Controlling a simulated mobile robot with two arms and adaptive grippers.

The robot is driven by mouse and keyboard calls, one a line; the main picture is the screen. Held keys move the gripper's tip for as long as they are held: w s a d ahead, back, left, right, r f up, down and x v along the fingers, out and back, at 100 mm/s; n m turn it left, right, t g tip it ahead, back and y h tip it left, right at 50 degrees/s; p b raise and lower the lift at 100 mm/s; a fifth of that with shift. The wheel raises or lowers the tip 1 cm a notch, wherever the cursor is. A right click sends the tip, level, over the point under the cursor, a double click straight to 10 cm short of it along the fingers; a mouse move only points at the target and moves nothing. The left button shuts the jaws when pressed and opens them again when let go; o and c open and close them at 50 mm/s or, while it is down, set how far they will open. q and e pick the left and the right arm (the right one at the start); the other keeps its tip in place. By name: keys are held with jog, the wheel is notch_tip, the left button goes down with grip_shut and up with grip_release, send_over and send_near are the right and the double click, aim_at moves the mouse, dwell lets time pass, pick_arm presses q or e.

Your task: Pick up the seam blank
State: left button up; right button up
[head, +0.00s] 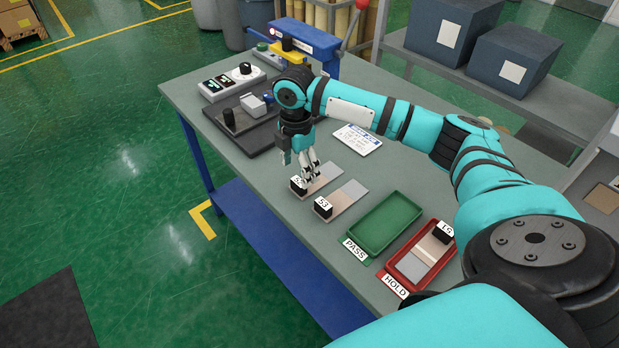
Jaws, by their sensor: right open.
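A flat seam blank (325,177) with a black labelled block (298,186) at its near-left end lies on the grey table. A second, similar blank (348,196) lies beside it, with a block (323,208) that seems to read S3. My right gripper (309,176) points down over the first blank, close to its labelled end, and is open. Its fingers hide part of that blank and of the label. I cannot tell whether the fingertips touch the blank. My left gripper is not in view.
An empty green PASS tray (376,249) and a red HOLD tray (409,285) stand at the right; the red one holds a plate with a labelled block (443,232). A white card (358,139), dark fixture plate (262,139), switch box (231,82) and blue press (308,45) stand farther back.

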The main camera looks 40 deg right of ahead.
aim_at(299, 181)
jog(key=shift+d+f+p, duration=0.1)
jog(key=shift+f+p, duration=0.55)
jog(key=shift+f, duration=2.6)
jog(key=c, duration=1.3)
